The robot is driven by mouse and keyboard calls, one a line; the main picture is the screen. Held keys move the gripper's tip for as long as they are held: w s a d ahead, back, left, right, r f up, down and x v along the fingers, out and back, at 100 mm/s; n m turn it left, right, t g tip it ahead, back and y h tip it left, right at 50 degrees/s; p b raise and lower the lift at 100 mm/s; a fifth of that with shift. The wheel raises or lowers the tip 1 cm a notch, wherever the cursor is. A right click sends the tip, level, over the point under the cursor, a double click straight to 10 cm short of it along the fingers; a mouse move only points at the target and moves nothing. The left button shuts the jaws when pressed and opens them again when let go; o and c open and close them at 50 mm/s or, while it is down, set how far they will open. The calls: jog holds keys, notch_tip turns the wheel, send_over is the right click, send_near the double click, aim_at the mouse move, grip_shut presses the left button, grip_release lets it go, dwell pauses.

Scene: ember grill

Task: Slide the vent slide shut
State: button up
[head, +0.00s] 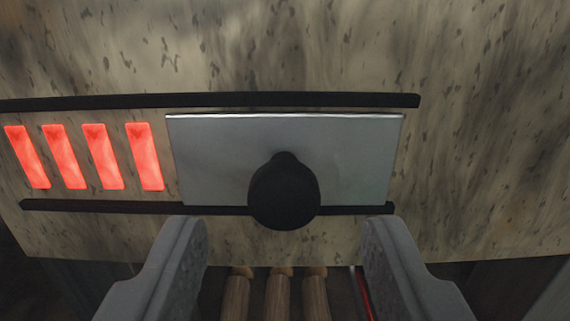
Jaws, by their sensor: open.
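The vent slide is a grey metal plate (215,150) with a round black knob (284,192) near its lower middle. It sits between two dark horizontal rails, towards their right end. To its left, several glowing red vent slots (96,157) lie uncovered. My gripper (285,235) is open, its two grey fingers spread wide in the lower part of the head view. The knob shows between and a little above the fingertips, and neither finger appears to touch it.
The upper rail (90,102) and lower rail (110,207) run along a mottled stone-like panel (480,150). Below the panel, several wooden rods (278,295) and a thin red-lit bar show between my fingers. The panel right of the slide is bare.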

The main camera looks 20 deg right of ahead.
aim_at(284, 181)
jog(key=shift+x, duration=1.1)
grip_shut()
jog(key=shift+r, duration=0.1)
